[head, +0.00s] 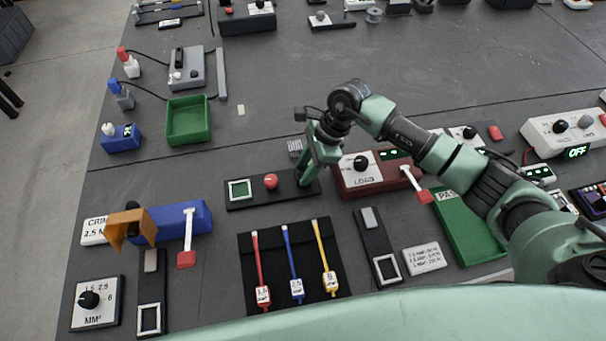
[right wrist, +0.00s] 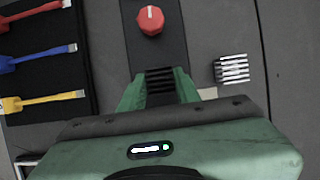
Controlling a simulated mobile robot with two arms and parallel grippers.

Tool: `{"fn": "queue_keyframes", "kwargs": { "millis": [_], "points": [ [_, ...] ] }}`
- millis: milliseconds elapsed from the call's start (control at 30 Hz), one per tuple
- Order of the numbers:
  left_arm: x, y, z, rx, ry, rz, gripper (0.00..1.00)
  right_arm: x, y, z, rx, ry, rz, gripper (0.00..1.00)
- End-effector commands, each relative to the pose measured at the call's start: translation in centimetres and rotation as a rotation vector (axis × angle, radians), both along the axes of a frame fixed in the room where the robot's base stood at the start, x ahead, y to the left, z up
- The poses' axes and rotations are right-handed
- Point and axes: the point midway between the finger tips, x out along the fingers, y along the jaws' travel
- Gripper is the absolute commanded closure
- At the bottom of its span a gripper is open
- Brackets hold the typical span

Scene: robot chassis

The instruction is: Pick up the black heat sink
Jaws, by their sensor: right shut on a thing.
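The black heat sink (right wrist: 160,82) is a small finned block, seen in the right wrist view between the fingers of my right gripper (right wrist: 158,92). It is at the end of a dark base strip that also carries a red knob (right wrist: 150,20). In the head view my right gripper (head: 310,178) reaches down to the right end of that strip (head: 252,197), and its fingers mostly hide the heat sink. The right gripper is shut on the heat sink. I cannot tell whether the heat sink is touching the strip or clear of it. My left gripper is not in view.
A silver finned block (head: 294,146) lies just behind the gripper. A red LOAD box (head: 350,184) with a lever stands close on the right. A black mat (head: 270,285) with red, blue and yellow leads lies in front. A green tray (head: 188,122) stands at the back left.

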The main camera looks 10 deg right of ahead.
Motion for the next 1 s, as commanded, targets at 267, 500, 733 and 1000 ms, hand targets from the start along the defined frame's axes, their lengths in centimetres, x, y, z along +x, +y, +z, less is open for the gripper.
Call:
{"fn": "queue_keyframes", "kwargs": {
  "millis": [267, 500, 733, 1000],
  "points": [
    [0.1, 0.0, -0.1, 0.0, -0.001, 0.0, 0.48, 0.1, 0.0, 0.6, 0.0, -0.002, -0.001, 1.0],
    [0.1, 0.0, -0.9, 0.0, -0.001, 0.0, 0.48, 0.2, 0.0, 3.9, 0.001, -0.007, 0.001, 1.0],
    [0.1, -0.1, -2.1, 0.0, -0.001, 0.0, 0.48, 0.2, 0.0, 10.5, 0.001, -0.009, 0.001, 1.0],
    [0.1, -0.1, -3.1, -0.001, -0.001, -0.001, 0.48, 0.1, 0.0, 17.1, 0.0, -0.004, 0.0, 1.0]
  ]
}}
